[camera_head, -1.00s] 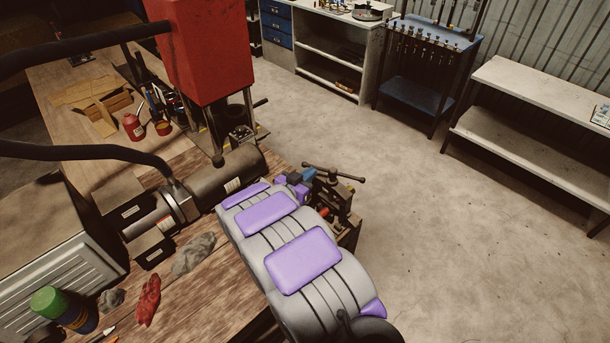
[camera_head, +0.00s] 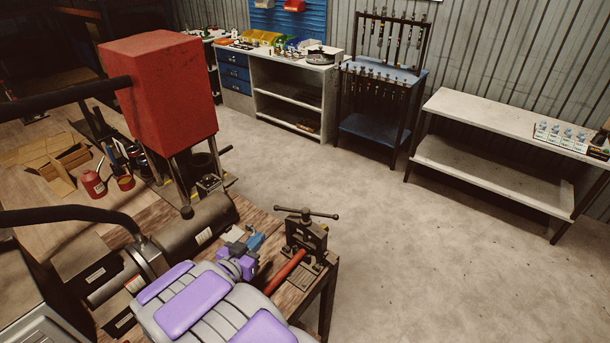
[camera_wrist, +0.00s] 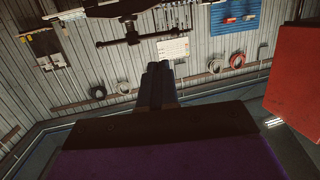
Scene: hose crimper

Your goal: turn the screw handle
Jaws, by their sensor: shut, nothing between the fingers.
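The screw handle (camera_head: 306,213) is a dark T-bar with knobbed ends on top of the dark metal crimper (camera_head: 305,240), at the table's right corner in the head view. In the wrist view the handle (camera_wrist: 132,39) shows as a dark bar near the top, beyond my fingers. My gripper (camera_head: 256,241) is left of and lower in the picture than the handle, apart from it. In the wrist view my gripper (camera_wrist: 157,72) has its fingers together and holds nothing. A red rod-like piece (camera_head: 285,271) lies beside the crimper, partly hidden by my arm.
A blue rack (camera_head: 385,95), a shelf unit (camera_head: 285,85) and a white bench (camera_head: 500,130) stand behind. The floor right of the table is clear.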

